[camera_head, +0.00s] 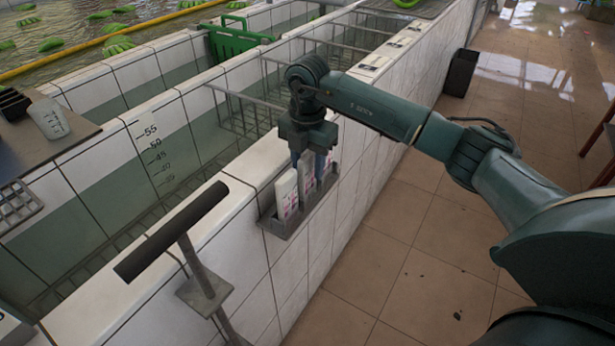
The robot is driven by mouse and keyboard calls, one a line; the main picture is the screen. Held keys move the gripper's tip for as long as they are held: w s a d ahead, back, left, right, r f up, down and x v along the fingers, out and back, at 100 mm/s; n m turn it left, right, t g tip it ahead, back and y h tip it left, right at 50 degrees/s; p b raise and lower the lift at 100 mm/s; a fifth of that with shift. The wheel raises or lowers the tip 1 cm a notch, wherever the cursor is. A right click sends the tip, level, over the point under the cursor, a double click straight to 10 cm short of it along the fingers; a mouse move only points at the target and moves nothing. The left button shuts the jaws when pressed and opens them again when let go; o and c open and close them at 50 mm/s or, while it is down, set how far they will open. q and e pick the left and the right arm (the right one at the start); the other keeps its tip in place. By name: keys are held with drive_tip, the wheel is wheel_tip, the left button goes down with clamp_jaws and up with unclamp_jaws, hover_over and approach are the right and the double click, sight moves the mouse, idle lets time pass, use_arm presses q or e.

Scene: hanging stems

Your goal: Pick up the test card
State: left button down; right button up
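Several white test cards with pink-red print stand upright in a grey wall rack (284,226) on the outer face of the tiled tank wall. The nearest test card (287,198) stands clear at the rack's front end. My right gripper (310,165) points down at the cards behind it, its fingers at their upper ends. The cards and the gripper body partly hide the fingertips, so I cannot tell whether they are closed on a card. My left gripper is not in view.
A dark T-shaped handle on a post (172,232) rises at the front left of the rack. Tiled water tanks with wire racks (246,112) and a green crate (234,38) lie behind. A dark bin (461,72) stands by the wall. The tiled floor (400,260) at right is open.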

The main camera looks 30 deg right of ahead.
drive_tip(key=shift+c, duration=0.3)
clamp_jaws()
drive_tip(key=shift+r, duration=0.1)
